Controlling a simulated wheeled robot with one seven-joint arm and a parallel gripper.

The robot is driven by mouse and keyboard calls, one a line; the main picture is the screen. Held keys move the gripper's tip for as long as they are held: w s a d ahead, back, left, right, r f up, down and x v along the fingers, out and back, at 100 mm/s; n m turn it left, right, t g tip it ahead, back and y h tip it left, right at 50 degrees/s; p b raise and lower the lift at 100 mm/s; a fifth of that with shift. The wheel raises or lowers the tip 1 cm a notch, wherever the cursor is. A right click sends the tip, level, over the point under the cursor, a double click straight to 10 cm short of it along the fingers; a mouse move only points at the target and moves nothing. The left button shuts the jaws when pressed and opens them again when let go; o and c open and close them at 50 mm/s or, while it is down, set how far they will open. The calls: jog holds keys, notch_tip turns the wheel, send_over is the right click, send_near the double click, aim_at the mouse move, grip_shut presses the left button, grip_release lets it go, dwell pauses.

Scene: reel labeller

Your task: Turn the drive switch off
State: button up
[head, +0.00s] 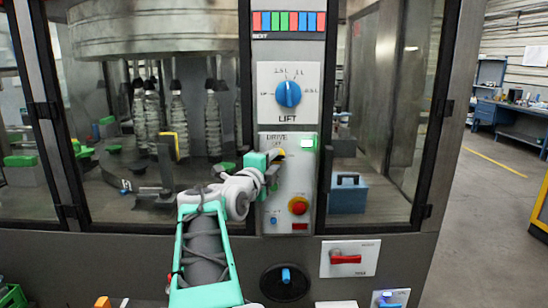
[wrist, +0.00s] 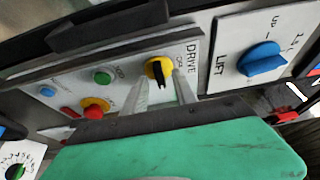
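The drive switch is a yellow disc with a black handle, in clear view in the wrist view (wrist: 154,67) below the DRIVE lettering. In the head view only a sliver of its yellow (head: 280,152) shows past my gripper. My gripper (head: 272,158) is in front of the upper part of the DRIVE panel (head: 283,222). In the wrist view its two fingers (wrist: 162,80) are apart, one on each side of the black handle. I cannot tell whether they touch it.
The blue LIFT knob (head: 289,93) sits above the DRIVE panel. A red knob on yellow (head: 298,205) and a small blue button (head: 273,220) are below. A red handle (head: 345,259) and a black dial (head: 285,282) are lower. Open floor lies to the right.

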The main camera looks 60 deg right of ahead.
jog(key=shift+d, duration=0.5)
grip_shut()
